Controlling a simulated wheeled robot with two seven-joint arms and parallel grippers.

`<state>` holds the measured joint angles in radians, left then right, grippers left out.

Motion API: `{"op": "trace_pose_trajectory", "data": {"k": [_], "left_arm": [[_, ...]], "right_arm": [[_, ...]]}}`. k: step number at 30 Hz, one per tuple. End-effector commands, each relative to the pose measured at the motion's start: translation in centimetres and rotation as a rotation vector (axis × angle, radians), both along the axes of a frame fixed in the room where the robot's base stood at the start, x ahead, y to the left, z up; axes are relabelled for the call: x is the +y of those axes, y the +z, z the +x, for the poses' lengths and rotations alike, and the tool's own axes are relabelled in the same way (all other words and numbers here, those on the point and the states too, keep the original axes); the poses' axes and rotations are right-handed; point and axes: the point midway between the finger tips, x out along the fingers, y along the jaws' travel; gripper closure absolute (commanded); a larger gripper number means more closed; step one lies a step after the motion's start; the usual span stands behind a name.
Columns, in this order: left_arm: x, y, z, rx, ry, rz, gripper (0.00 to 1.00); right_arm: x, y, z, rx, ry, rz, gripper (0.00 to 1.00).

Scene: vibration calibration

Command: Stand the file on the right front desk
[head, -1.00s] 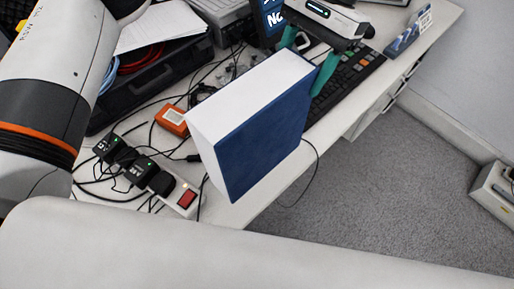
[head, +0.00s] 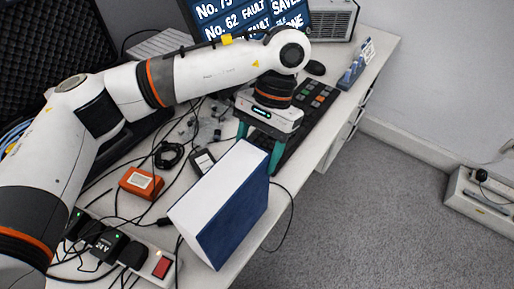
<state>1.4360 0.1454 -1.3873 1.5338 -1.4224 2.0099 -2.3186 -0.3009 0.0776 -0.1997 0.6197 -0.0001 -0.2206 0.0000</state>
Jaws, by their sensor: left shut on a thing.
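The file (head: 235,222) is a thick box file with a blue side and a white face, upright near the desk's front edge. My left gripper (head: 258,150), with teal fingers, is at its far upper end and is shut on it. The fingers straddle the file's far end, which they partly hide. I cannot tell whether the file's bottom touches the desk (head: 330,133). My right gripper is out of view.
Left of the file are an orange meter (head: 141,183), loose cables and a power strip with a red switch (head: 161,267). A keyboard (head: 310,103), a monitor (head: 250,17) and a blue sign holder (head: 354,68) stand farther back.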

Motion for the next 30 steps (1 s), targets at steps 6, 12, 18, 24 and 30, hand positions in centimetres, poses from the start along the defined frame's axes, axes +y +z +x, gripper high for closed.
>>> {"op": "trace_pose_trajectory", "data": {"k": [6, 12, 18, 24, 30], "left_arm": [[0.0, 0.1, 0.0, 0.000, -0.001, 0.000, 1.00], [0.0, -0.1, 0.0, -0.001, 0.000, 0.000, 0.22], [0.0, -0.1, 0.0, -0.001, 0.000, 0.000, 0.17], [0.0, 0.4, 0.0, -0.001, 0.000, 0.000, 0.17], [-0.8, 3.4, 1.2, -0.008, 0.002, 0.001, 0.17]], "right_arm": [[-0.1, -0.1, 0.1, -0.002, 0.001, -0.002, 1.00], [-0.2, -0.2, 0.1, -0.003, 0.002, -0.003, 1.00], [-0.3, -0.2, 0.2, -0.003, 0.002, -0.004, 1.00], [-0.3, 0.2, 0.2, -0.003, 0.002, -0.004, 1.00], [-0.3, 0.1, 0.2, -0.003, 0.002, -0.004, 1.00]]}}
